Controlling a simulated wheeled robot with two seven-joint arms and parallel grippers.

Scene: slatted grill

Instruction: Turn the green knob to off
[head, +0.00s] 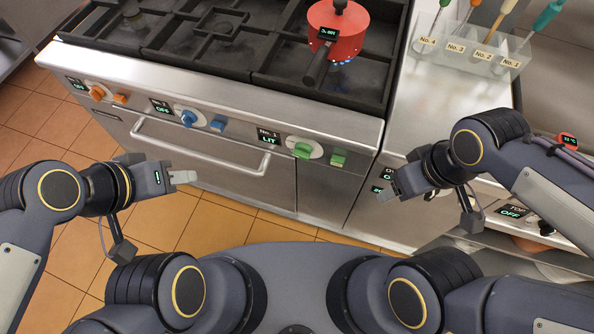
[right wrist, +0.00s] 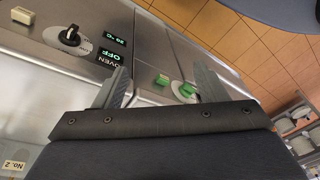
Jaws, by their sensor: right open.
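The green knob (head: 303,150) sits on a pale round dial on the range's front panel. The display beside it (head: 268,137) reads "No. 1" and "LIT". In the right wrist view the knob (right wrist: 187,90) shows between my open fingers, beyond the tips and partly hidden by the gripper body. My right gripper (head: 386,190) is to the right of the knob and in front of the panel, apart from it; its two spread fingers show in the right wrist view (right wrist: 160,78). My left gripper (head: 190,177) is left of the knob, clear of the range; its jaw gap is unclear.
A green block (head: 338,157) sits just right of the knob. A red pot (head: 338,35) stands over a blue flame, its dark handle pointing forward. Blue (head: 187,118) and orange (head: 97,93) knobs read OFF. A bar handle (head: 195,148) crosses the door below.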

